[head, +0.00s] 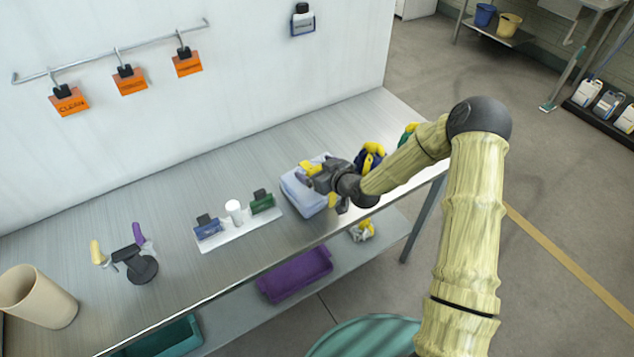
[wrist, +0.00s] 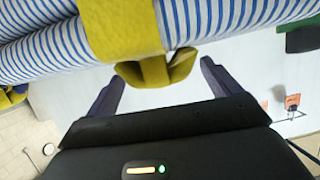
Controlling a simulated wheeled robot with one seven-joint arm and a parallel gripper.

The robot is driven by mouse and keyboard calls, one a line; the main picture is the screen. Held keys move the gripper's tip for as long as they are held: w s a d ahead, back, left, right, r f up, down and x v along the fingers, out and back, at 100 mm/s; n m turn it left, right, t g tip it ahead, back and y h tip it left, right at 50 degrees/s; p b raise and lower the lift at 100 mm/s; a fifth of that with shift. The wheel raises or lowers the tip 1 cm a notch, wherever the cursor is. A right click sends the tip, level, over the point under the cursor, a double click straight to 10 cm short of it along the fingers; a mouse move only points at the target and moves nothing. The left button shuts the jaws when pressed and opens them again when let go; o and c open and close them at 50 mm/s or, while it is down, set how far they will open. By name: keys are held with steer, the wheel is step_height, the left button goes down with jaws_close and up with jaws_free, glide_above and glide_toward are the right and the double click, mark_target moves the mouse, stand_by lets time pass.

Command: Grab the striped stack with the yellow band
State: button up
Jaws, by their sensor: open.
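The striped stack (head: 298,198) is pale blue on the bench in the head view, with yellow showing at its top and front side. In the wrist view its blue and white stripes (wrist: 45,52) fill the upper part, crossed by a wide yellow band (wrist: 118,28) with a yellow knot or tab (wrist: 155,70). My gripper (head: 318,180) is over the right side of the stack. In the wrist view my gripper (wrist: 160,72) is open, its dark fingers on either side of the yellow tab. I cannot tell whether they touch it. My gripper partly hides the stack in the head view.
A dark blue bundle with yellow (head: 369,157) and a green-and-yellow one (head: 408,131) stand right of the stack, close to my arm. Left are a white tray (head: 215,243) with clips and a white jar, a black stand (head: 140,267) and a beige bin (head: 38,297). Bare bench lies between.

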steer(key=shift+c, duration=0.4)
steer(key=c, duration=1.6)
steer(key=shift+r, duration=0.1)
step_height(320, 180, up, 10)
steer(key=shift+f+b, duration=0.1)
steer(key=shift+b, duration=0.8)
